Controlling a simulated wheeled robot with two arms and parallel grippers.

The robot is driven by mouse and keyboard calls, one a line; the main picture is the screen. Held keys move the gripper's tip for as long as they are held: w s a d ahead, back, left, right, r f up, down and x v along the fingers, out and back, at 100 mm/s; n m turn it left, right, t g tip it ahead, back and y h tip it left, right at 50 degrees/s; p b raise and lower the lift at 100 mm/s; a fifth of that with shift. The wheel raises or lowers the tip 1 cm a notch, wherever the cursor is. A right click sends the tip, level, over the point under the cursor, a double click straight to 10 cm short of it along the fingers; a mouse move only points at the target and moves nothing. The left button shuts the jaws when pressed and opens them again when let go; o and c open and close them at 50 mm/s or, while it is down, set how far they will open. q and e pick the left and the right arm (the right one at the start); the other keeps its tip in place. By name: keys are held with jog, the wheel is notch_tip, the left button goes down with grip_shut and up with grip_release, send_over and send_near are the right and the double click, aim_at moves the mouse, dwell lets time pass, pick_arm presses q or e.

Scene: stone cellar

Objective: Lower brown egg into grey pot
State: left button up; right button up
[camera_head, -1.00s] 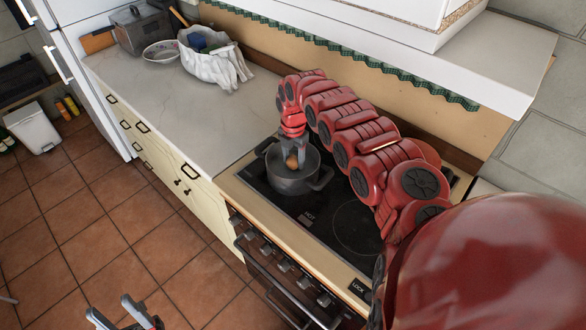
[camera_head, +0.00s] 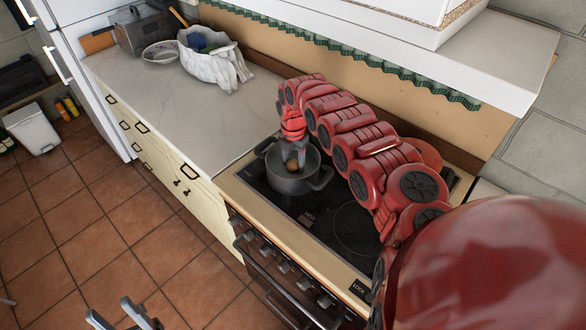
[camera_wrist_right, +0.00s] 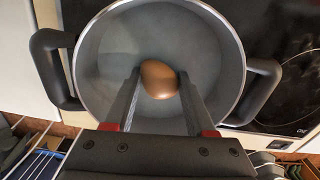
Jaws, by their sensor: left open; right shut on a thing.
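The grey pot (camera_head: 291,184) stands on the black cooktop and has two dark side handles. In the right wrist view the pot (camera_wrist_right: 92,62) fills most of the picture and looks empty apart from the egg. My right gripper (camera_head: 296,160) points down into the pot's mouth. It is shut on the brown egg (camera_wrist_right: 159,80), which sits between the two fingertips inside the rim's outline. The egg (camera_head: 292,167) is partly hidden by a finger in the head view. I cannot tell whether it touches the pot's bottom. My left gripper (camera_head: 128,318) is open and empty above the tiled floor.
The cooktop (camera_head: 322,212) has free room right of the pot. A pale counter (camera_head: 170,105) lies to the left, with a white cloth bag (camera_head: 213,62), a bowl (camera_head: 161,54) and a grey box (camera_head: 140,30) at its far end. A white shelf (camera_head: 440,60) overhangs behind.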

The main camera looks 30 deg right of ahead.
jog(key=shift+f+b, duration=0.95)
jog(key=shift+f, duration=0.45)
dwell(0.4)
jog(key=o, duration=1)
jog(key=shift+r+b, duration=2.45)
jog(key=shift+r, duration=6.25)
